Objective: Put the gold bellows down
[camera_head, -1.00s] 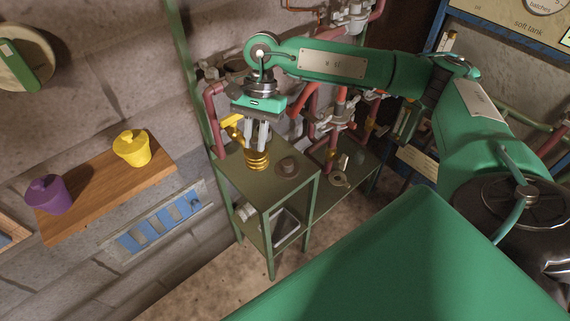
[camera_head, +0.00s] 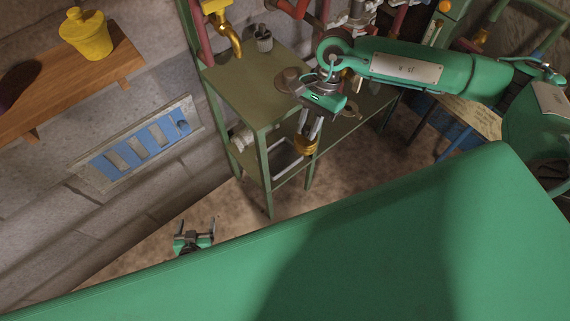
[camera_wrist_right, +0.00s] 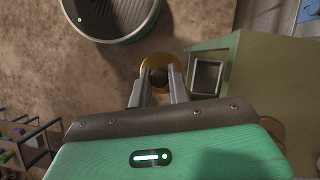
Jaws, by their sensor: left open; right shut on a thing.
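The gold bellows (camera_head: 306,146) hangs from my right gripper (camera_head: 309,133), which is shut on it. In the head view it shows beside the front right corner of the olive-green stand (camera_head: 236,88), in front of the lower shelf. In the right wrist view, the bellows (camera_wrist_right: 157,62) is between the fingertips of my right gripper (camera_wrist_right: 160,84), seen against the floor and left of the stand (camera_wrist_right: 250,80). The fingers hide part of it. My left gripper (camera_head: 194,236) is open and empty, low near the front edge of the green surface.
A grey cup (camera_head: 263,40) stands at the back of the stand's top, and a brown round piece (camera_head: 289,80) is near its right edge. A gold tap (camera_head: 222,28) overhangs the back left. Much of the top is bare. A yellow pot (camera_head: 87,36) stands on the wooden shelf (camera_head: 100,72).

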